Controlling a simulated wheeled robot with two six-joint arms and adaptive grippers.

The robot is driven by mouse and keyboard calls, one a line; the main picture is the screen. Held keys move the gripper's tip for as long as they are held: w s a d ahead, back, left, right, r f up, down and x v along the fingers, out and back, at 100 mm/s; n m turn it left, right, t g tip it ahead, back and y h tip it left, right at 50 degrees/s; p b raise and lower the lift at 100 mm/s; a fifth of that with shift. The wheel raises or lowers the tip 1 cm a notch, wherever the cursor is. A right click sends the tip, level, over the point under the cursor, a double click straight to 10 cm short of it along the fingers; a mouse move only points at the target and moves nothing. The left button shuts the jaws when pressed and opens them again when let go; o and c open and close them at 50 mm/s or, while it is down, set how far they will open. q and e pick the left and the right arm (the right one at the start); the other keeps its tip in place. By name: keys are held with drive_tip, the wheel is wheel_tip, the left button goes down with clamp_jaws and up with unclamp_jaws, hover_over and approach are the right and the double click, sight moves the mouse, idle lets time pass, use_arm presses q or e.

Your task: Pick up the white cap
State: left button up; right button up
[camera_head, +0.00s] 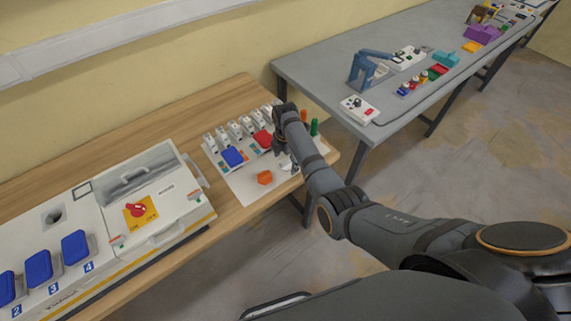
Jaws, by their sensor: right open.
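My right gripper (283,152) is over the white sheet near the right end of the wooden table, pointing down. It is open; its fingertips are small and dark here. I cannot make out a clear white cap. A small pale shape (288,167) shows just below the fingers, partly hidden by my right arm, and I cannot tell what it is or whether the fingers touch it. An orange piece (264,178) lies on the sheet to the left of the gripper. My left gripper is out of view.
A row of white socket units (230,135) stands behind, with a blue cover (233,157) and a red cover (263,138). Green (314,127) and orange (303,115) upright pieces stand close right of my arm. A large white box (150,205) fills the left. A grey table (330,75) stands behind right.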

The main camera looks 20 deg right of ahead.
drive_tip(key=shift+f, duration=0.25)
drive_tip(key=c, duration=1.2)
